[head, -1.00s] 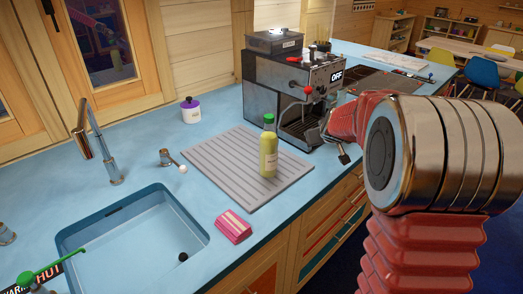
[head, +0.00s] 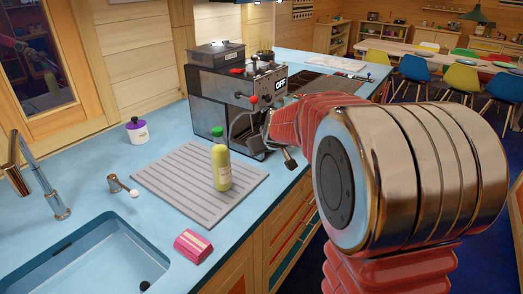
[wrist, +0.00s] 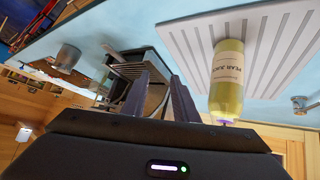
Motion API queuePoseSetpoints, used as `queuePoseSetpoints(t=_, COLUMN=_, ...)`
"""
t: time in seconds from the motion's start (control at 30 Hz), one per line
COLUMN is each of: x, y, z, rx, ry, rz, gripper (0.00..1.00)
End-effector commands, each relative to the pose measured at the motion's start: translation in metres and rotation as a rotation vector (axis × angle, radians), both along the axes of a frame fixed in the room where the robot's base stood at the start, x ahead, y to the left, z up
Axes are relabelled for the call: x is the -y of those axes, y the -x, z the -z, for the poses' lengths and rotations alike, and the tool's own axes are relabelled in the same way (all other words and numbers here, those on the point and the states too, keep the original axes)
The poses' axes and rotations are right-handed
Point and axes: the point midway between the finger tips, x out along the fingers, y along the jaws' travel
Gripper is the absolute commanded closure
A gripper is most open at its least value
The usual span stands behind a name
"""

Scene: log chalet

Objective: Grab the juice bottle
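The juice bottle (head: 221,168) is yellow-green with a green cap and a pale label. It stands upright on the grey ridged mat (head: 160,186) on the blue counter. In the wrist view the bottle (wrist: 227,78) appears upside down, and its label reads as pear juice. My gripper (wrist: 160,98) is open, with two dark fingers apart and nothing seen between them. The bottle is beside the fingers, to their right in the wrist view, and not touched as far as I can see.
A coffee machine (head: 228,105) stands behind the bottle. A sink (head: 75,262) lies front left, with a faucet (head: 40,190). A pink packet (head: 193,246) and a white pot with purple lid (head: 137,130) are on the counter. Chairs and a table are at the back right.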

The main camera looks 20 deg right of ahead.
Motion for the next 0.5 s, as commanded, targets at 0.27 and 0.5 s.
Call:
queuePoseSetpoints(t=0.27, x=-0.055, y=0.069, z=-0.03, rx=-0.053, ry=-0.053, rz=-0.031, gripper=0.73)
queuePoseSetpoints(t=0.5, x=-0.093, y=0.134, z=-0.042, rx=-0.107, ry=-0.092, rz=-0.043, gripper=0.73)
